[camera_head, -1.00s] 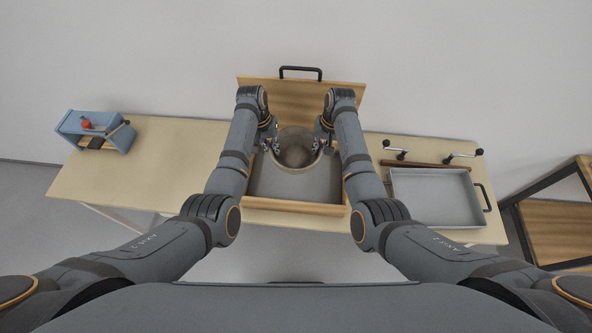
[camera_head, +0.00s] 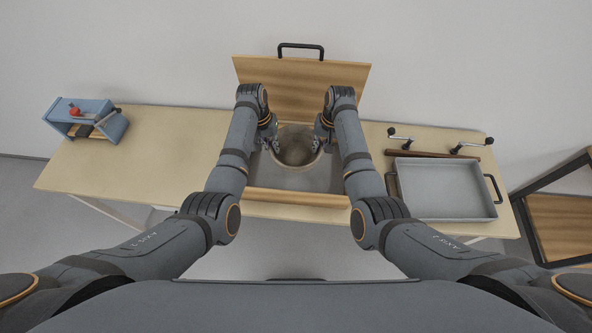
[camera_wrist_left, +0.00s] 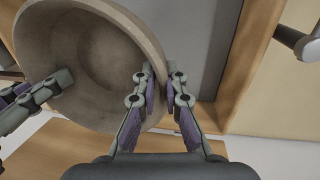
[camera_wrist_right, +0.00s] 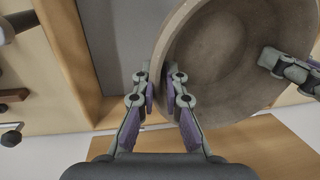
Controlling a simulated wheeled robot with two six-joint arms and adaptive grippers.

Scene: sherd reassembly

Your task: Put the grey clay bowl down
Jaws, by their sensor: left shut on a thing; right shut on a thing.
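The grey clay bowl (camera_head: 297,148) is held between my two grippers over an open wooden box with a grey floor (camera_head: 275,178). My left gripper (camera_head: 271,143) is shut on the bowl's left rim, and my right gripper (camera_head: 322,143) on its right rim. In the left wrist view the bowl (camera_wrist_left: 85,60) shows its empty inside, with one finger inside the wall and one outside. The right wrist view shows the same grip on the bowl (camera_wrist_right: 235,55). I cannot tell whether the bowl's base touches the box floor.
The box's wooden lid (camera_head: 300,90) stands raised behind, with a black handle. A grey tray (camera_head: 445,188) lies at the right, with a dark bar and black-knobbed metal pieces behind it. A blue holder (camera_head: 85,118) stands at far left.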

